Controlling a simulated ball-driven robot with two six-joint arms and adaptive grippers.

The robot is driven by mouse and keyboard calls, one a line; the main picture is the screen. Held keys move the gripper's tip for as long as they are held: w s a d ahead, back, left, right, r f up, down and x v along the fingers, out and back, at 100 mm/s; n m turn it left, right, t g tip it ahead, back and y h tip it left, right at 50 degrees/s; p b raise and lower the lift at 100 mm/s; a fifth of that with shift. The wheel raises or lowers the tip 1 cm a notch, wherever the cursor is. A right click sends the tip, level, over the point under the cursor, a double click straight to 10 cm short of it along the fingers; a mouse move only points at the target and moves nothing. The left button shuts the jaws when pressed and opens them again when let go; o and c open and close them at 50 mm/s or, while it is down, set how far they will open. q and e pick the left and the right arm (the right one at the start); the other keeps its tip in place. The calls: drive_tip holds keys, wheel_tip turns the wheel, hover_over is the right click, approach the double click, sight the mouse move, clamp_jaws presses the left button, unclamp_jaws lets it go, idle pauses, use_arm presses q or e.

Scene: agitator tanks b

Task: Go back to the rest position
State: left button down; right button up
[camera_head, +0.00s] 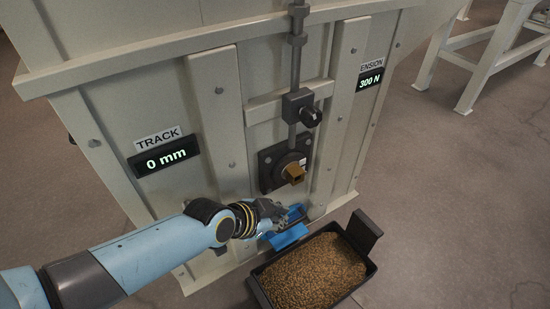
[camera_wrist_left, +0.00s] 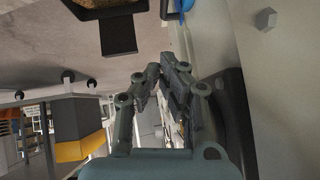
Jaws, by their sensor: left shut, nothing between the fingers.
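My left gripper (camera_head: 277,213) is in front of the lower part of a pale machine housing (camera_head: 207,130), just below a square brass-coloured stub (camera_head: 294,173) on a dark plate. Its fingers look closed together and hold nothing. In the left wrist view the fingertips (camera_wrist_left: 163,72) meet near the middle, beside the pale panel (camera_wrist_left: 275,80). A blue piece (camera_head: 287,235) is right behind and below the gripper, and I cannot tell whether they touch. My right gripper is in neither view.
A black tray (camera_head: 258,292) full of brown grains stands on the floor just right of the gripper. Displays read 0 mm (camera_head: 166,158) and 300 N (camera_head: 370,80). A pale frame (camera_head: 478,72) stands at the upper right. The floor at right is clear.

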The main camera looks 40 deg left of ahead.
use_arm(q)
drive_tip(key=shift+s+a+r, duration=0.1)
drive_tip(key=shift+s+r, duration=0.35)
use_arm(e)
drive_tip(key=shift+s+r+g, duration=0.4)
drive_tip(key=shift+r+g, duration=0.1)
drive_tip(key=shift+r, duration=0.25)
